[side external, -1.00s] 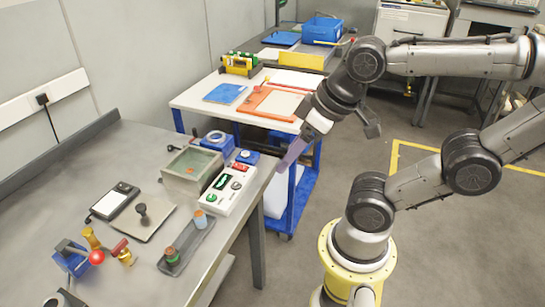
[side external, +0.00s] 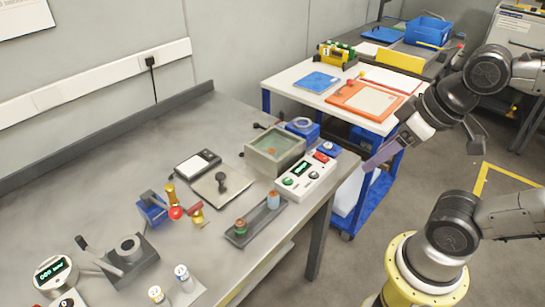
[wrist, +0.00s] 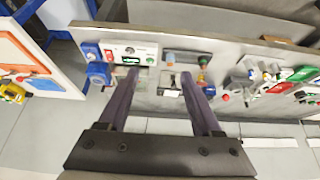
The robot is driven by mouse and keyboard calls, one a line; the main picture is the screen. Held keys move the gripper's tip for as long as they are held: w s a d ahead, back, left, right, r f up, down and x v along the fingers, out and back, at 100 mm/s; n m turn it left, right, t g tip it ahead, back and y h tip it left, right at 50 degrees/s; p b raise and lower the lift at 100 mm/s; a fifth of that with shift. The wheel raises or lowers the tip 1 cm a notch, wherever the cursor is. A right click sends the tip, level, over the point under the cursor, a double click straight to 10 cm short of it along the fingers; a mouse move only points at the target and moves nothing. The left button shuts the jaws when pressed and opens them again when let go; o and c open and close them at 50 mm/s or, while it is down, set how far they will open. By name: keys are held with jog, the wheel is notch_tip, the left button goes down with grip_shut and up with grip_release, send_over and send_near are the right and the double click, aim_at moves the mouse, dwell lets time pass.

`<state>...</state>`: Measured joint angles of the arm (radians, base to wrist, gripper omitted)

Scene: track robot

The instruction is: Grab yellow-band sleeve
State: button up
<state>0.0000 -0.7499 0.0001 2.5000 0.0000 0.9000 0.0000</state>
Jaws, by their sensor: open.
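Two small pale cylinders stand side by side on a light plate at the bottom of the side view. The left one (side external: 157,294) shows a yellowish band and looks like the yellow-band sleeve. The right one (side external: 182,276) shows a bluish mark. My gripper (side external: 371,166) is far to their right, raised near the bench's right edge, beside the white control box. In the wrist view its two long purple fingers (wrist: 158,73) are spread apart with nothing gripped. I cannot pick out the yellow-band sleeve surely in the wrist view.
Between gripper and sleeves on the grey bench (side external: 120,150) stand a control box (side external: 305,178), a glass-walled tank (side external: 275,152), a dark tray (side external: 240,238) with two small cylinders, and a red-knobbed clamp (side external: 160,207). A blue-framed cart (side external: 300,92) stands behind. The bench's back left is clear.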

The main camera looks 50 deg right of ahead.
jog(key=shift+c, duration=0.3)
jog(key=shift+c, duration=0.8)
